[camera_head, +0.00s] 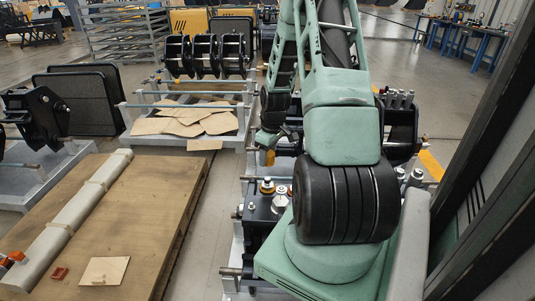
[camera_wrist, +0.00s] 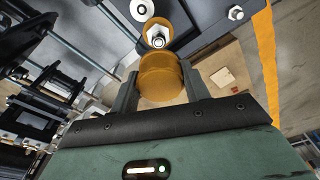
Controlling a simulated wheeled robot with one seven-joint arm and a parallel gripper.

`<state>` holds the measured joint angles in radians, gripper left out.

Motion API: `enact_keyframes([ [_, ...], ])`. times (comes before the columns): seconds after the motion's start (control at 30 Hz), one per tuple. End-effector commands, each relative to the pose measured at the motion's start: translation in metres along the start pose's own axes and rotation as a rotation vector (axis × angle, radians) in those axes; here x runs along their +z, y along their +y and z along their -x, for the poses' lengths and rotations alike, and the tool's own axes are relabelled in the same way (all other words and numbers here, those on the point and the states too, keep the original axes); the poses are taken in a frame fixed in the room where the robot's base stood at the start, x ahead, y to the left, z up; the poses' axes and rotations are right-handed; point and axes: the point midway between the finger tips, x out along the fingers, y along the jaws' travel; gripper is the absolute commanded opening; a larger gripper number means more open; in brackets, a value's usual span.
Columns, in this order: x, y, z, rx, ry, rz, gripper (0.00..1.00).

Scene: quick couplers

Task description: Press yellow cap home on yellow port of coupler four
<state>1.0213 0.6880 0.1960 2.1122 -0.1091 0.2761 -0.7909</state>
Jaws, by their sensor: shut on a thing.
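My gripper (camera_wrist: 160,84) is shut on a yellow cap (camera_wrist: 160,76), which sits between its two fingers in the wrist view. The cap also shows in the head view (camera_head: 270,158), below the wrist of my arm. A metal port with a yellow ring (camera_wrist: 157,36) lies just beyond the cap in the wrist view. In the head view the yellow-ringed port (camera_head: 267,187) stands on a dark coupler block (camera_head: 258,214), below the cap and apart from it. I cannot read a coupler number.
Behind stands a rack (camera_head: 190,105) with cardboard pieces. A wooden pallet (camera_head: 150,200) lies at left. A dark framed wall (camera_head: 490,150) closes the right side.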

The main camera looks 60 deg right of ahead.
Motion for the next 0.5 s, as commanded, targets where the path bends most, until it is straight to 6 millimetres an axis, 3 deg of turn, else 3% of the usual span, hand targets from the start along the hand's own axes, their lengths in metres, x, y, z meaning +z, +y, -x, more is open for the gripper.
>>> enact_keyframes([
  [0.4,0.0012,-0.0007,0.0017,-0.001,0.000,-0.002,0.30],
  [0.5,0.0020,-0.0007,-0.0073,-0.001,0.000,-0.001,0.30],
])
